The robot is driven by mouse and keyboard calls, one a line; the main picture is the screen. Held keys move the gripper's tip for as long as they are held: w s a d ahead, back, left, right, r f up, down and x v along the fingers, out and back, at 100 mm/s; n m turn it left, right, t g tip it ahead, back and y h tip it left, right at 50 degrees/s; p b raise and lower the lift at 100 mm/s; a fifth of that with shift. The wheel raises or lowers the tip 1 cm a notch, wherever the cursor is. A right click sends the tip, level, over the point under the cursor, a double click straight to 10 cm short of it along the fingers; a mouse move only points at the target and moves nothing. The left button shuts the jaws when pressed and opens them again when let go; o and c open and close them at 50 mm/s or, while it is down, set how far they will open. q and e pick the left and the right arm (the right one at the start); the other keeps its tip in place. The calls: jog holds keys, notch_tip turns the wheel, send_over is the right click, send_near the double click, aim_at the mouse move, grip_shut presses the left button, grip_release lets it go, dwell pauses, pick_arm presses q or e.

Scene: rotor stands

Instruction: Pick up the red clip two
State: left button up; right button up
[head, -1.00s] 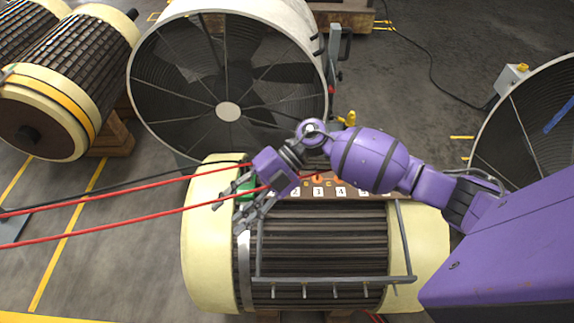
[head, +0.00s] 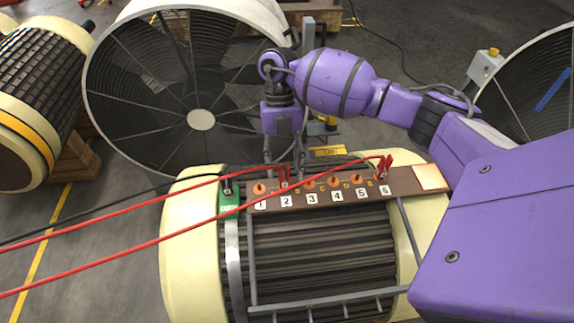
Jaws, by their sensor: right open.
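A brown terminal board (head: 412,185) with numbered posts lies on the cream-ended rotor (head: 186,245). One red clip (head: 285,177) sits at post 2, with a red cable running off to the left. A second red clip (head: 384,168) sits at post 6, also with a red cable to the left. My right gripper (head: 281,158) is open just above and behind the clip at post 2, fingers pointing down. Whether its fingers touch that clip cannot be told. My left gripper is not in view.
A green clamp (head: 229,200) with a black cable is left of the board. A large fan (head: 201,119) stands behind the rotor. A grey rail (head: 330,302) crosses the rotor's front. The red cables (head: 130,257) stretch across the left side. Another rotor (head: 40,85) is at far left.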

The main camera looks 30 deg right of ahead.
aim_at(284, 176)
jog(key=x, duration=0.3)
jog(key=shift+a, duration=0.1)
grip_shut()
